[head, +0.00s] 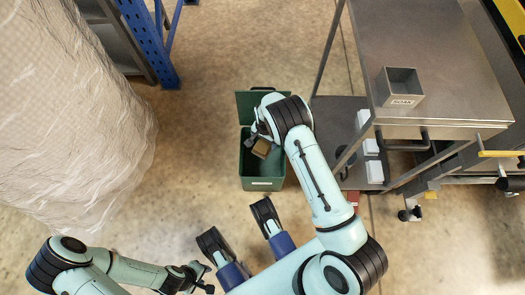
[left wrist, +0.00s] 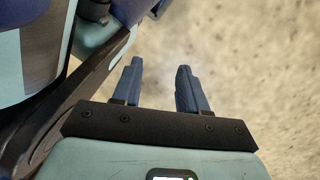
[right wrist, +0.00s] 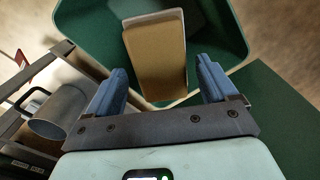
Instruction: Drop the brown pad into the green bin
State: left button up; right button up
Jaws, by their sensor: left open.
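The green bin (head: 263,184) stands on the floor at the middle of the head view, with its lid (head: 258,101) open. The brown pad (head: 261,148) is within the bin's opening, tilted. It also shows in the right wrist view (right wrist: 157,58), beyond my fingers; I cannot tell if it touches the bin's bottom. My right gripper (right wrist: 160,80) is open above the bin (right wrist: 222,40), with a visible gap beside the pad. My left gripper (head: 200,277) is open and empty at the lower left; its fingers (left wrist: 157,85) are over bare floor.
A metal table (head: 440,60) with a grey SOAK box (head: 401,88) stands at the right, with a lower shelf holding white containers (head: 374,172). A wrapped pallet load (head: 70,110) is at the left, near a blue rack post (head: 150,45). Open floor surrounds the bin's left side.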

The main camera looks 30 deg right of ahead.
jog(key=shift+o, duration=0.4)
jog(key=shift+r, duration=0.1)
jog(key=shift+r, duration=0.3)
pick_arm(q)
jog(key=w+d+r+t+p, duration=0.1)
jog(key=w+r+t+p, duration=0.2)
jog(key=w, duration=0.5)
notch_tip(320, 180, up, 2)
jog(key=shift+w+r+m+p, duration=0.2)
jog(key=shift+m+p, duration=0.1)
jog(key=shift+p, duration=0.35)
pick_arm(e)
notch_tip(320, 180, up, 13)
jog(key=shift+f, duration=0.2)
